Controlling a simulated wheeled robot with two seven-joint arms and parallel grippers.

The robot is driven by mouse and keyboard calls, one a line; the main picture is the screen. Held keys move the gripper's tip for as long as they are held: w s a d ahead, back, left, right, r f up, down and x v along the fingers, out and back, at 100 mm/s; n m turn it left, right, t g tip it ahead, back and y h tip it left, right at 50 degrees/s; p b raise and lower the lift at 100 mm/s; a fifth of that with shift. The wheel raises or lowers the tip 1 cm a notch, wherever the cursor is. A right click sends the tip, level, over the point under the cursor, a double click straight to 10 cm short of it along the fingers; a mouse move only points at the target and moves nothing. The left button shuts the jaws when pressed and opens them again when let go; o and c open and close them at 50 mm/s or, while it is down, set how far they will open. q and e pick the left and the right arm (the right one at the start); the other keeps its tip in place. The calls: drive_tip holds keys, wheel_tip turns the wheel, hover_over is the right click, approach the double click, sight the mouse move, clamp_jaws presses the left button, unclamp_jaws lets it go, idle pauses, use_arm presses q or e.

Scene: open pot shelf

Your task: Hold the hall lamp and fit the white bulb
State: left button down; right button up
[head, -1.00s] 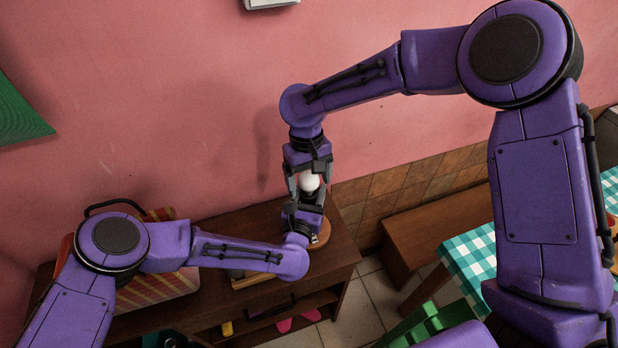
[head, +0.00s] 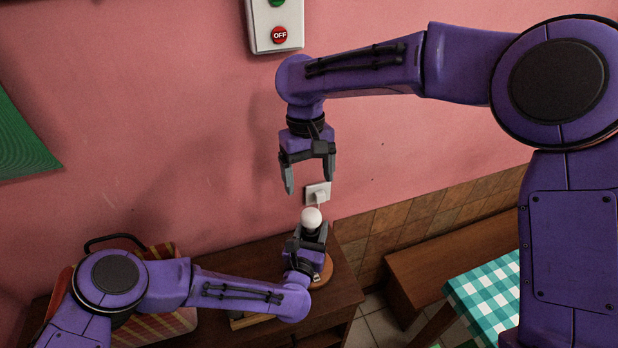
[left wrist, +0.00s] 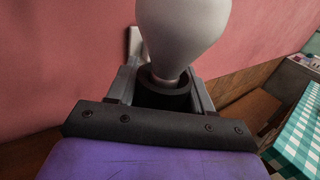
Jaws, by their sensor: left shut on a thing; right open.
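The white bulb (head: 311,218) sits upright in the black socket of the hall lamp (head: 313,236). The left wrist view shows the bulb (left wrist: 183,35) with its narrow end inside the dark socket ring (left wrist: 166,92). My left gripper (head: 307,240) is shut on the lamp just below the bulb, above the cabinet top. The lamp's round wooden base (head: 326,268) shows partly behind my left gripper. My right gripper (head: 309,188) is open and empty above the bulb, clear of it.
A dark wooden cabinet (head: 345,290) stands under the lamp against the pink wall. A wall socket with a plug (head: 317,192) is behind. A switch box with a red OFF button (head: 279,35) hangs above. A striped bag (head: 165,320), a bench (head: 430,255) and a checked tablecloth (head: 487,298) are around.

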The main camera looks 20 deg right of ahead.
idle(0.4)
use_arm(q)
drive_tip(key=shift+c, duration=1.8)
unclamp_jaws()
